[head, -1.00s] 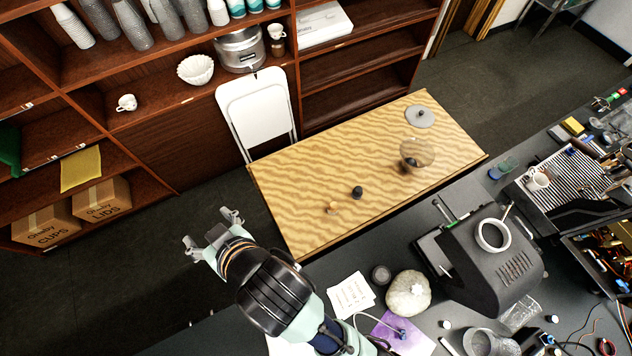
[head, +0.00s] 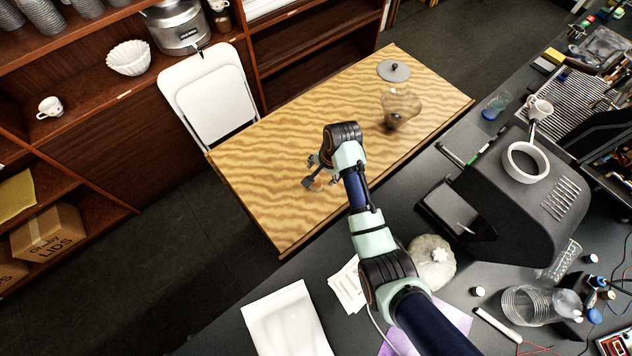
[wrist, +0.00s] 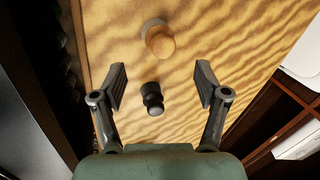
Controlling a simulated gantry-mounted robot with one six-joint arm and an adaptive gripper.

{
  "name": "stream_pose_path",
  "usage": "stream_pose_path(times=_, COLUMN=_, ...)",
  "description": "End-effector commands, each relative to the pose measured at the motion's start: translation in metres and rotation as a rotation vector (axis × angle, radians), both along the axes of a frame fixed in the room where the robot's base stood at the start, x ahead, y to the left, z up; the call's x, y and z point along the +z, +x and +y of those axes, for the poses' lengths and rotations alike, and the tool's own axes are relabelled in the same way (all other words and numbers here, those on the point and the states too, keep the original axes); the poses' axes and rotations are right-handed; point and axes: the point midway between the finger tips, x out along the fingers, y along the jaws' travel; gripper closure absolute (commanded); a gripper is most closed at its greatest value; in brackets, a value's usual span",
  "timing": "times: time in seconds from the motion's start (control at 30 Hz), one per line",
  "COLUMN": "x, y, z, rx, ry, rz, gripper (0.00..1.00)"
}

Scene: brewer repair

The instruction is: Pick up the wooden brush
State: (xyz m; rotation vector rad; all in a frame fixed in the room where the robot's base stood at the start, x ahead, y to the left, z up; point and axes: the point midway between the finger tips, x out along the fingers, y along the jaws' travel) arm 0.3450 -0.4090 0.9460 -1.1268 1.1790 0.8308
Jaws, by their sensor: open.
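The wooden brush is most likely the small tan, round-headed piece (wrist: 160,42) on the wooden table, with a pale grey round part behind it in the wrist view. A small black knobbed piece (wrist: 152,98) stands closer, between my gripper's fingers in that picture. My gripper (wrist: 161,82) is open and empty above the table, with the tan piece a little beyond its fingertips. In the head view my gripper (head: 311,172) is over the left part of the table, and my arm largely hides both small pieces.
The wooden table (head: 275,215) also holds a grey lidded disc (head: 394,71) and a brownish translucent cone-like vessel (head: 400,107). A white folding chair (head: 208,95) stands behind it. A dark workbench with a black machine (head: 520,190) and a pale round lump (head: 432,262) lies in front.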

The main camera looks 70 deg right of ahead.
Motion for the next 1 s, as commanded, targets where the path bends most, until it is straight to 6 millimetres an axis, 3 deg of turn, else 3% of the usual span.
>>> stream_pose_path(times=0.13, x=-0.020, y=0.004, z=0.000, rx=0.002, ry=0.000, rz=0.001, gripper=0.26)
stream_pose_path(times=0.27, x=-0.024, y=0.005, z=0.000, rx=0.004, ry=-0.002, rz=0.001, gripper=0.26)
stream_pose_path(times=0.53, x=-0.068, y=0.015, z=0.000, rx=0.005, ry=-0.001, rz=0.002, gripper=0.26)
stream_pose_path(times=0.8, x=-0.072, y=0.017, z=-0.001, rx=0.005, ry=-0.002, rz=0.001, gripper=0.26)
stream_pose_path(times=0.87, x=-0.072, y=0.017, z=-0.001, rx=0.005, ry=-0.002, rz=0.001, gripper=0.33)
stream_pose_path(times=1.0, x=-0.072, y=0.017, z=-0.001, rx=0.005, ry=-0.002, rz=0.001, gripper=0.56)
